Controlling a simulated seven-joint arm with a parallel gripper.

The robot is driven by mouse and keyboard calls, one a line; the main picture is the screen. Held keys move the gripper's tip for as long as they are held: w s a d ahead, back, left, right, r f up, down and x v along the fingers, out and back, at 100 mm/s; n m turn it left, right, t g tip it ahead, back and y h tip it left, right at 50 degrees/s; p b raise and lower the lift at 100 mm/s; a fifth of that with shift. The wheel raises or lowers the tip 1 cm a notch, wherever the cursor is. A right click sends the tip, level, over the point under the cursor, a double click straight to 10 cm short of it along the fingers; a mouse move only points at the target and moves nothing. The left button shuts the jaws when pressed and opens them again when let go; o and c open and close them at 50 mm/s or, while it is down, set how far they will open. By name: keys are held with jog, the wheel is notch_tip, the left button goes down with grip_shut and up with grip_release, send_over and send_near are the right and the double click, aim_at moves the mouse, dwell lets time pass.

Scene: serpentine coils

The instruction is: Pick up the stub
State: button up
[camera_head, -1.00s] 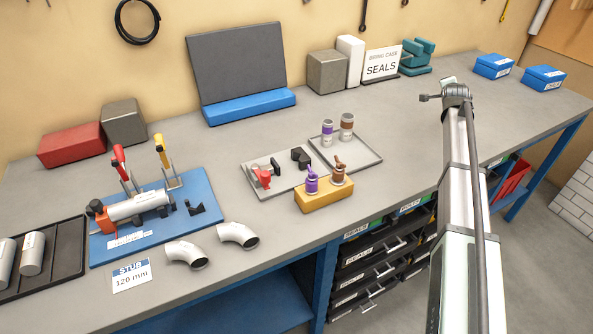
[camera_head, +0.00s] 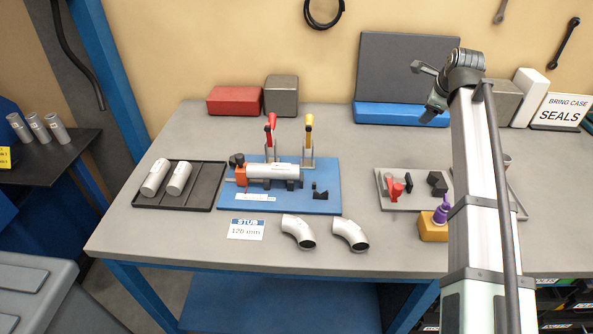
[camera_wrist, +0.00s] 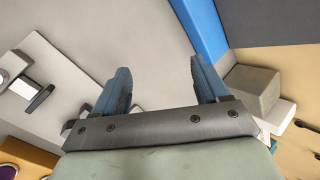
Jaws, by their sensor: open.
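A card reading "STUB 120 mm" (camera_head: 247,229) lies at the bench's front edge in the head view. Two short silver cylinders, (camera_head: 156,177) and (camera_head: 179,177), lie in a black tray (camera_head: 206,198) at the bench's left. A longer silver tube (camera_head: 272,171) lies in a clamp fixture on a blue board (camera_head: 322,204). I cannot tell which of these is the stub. My gripper (camera_wrist: 160,80) is open and empty in the wrist view, its two blue-grey fingers apart above the bench. In the head view it is up at the right, well away from the cylinders.
Two silver elbows, (camera_head: 298,231) and (camera_head: 350,234), lie at the front edge. Red (camera_head: 234,101) and grey (camera_head: 281,96) blocks stand at the back. Red and yellow clamp handles rise behind the tube. Three more silver cylinders (camera_head: 39,128) stand on a dark shelf at far left.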

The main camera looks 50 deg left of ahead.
jog(key=s+a+r+g, duration=0.2)
jog(key=s+a, duration=0.3)
jog(key=s, duration=0.4)
jog(key=s+a+r+g, duration=0.1)
jog(key=s+a+g, duration=0.1)
jog(key=s+a, duration=0.5)
jog(key=n+g+h, duration=0.1)
jog(key=n+g, duration=0.3)
jog(key=n, duration=0.1)
send_over(274, 165)
jog(key=w+d, duration=0.4)
jog(key=shift+f, duration=0.8)
jog(key=x, duration=1.3)
jog(key=shift+s+d+f, duration=0.2)
jog(key=shift+s+f, duration=0.1)
jog(key=c, duration=1.4)
